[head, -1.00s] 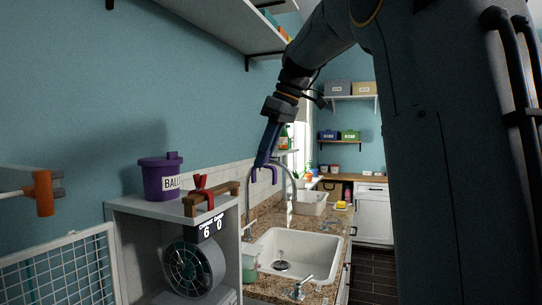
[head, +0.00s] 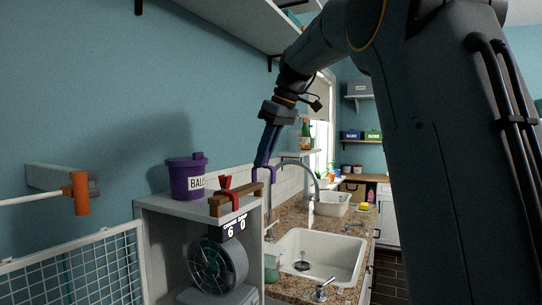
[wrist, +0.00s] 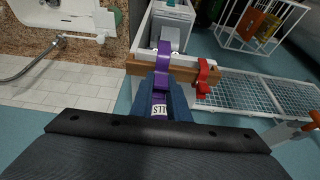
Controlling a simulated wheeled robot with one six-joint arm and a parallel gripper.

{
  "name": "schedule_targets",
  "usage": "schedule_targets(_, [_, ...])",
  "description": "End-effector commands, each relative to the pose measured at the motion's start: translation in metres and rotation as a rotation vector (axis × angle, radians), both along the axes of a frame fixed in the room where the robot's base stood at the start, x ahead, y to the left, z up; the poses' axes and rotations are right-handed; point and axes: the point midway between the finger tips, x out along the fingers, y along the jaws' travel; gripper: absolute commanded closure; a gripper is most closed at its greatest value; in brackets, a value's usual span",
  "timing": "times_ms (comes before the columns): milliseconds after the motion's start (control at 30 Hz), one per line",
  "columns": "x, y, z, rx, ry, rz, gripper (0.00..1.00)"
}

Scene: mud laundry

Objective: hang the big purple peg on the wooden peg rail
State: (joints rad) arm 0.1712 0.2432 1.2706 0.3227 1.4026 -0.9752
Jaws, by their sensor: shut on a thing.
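The wooden peg rail (head: 220,206) is a short brown bar at the front of a white cabinet top, with a red peg (head: 228,193) over it. My gripper (head: 266,158) is shut on the big purple peg (head: 263,175), whose hooked end points down at the rail's right end in the head view. In the wrist view, my gripper (wrist: 160,98) holds the purple peg (wrist: 162,62) across the rail (wrist: 140,69), beside the red peg (wrist: 204,78). I cannot tell whether the purple peg touches the rail. A white label shows between the fingers.
A purple tub (head: 187,178) marked BALLS stands on the white cabinet top (head: 160,208), left of the rail. A sink (head: 318,255) and tap (head: 312,172) lie to the right. A white wire rack (head: 85,270) and an orange-ended bar (head: 80,193) are at the left.

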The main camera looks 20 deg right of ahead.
Motion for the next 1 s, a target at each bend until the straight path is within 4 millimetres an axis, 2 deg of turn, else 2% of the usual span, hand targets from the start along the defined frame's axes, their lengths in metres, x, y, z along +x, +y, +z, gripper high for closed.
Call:
schedule_targets(800, [0.042,0.043,0.0,0.0,0.0,0.001,1.0])
schedule_targets(1000, [0.042,0.041,-0.018,0.0,0.0,-0.001,1.0])
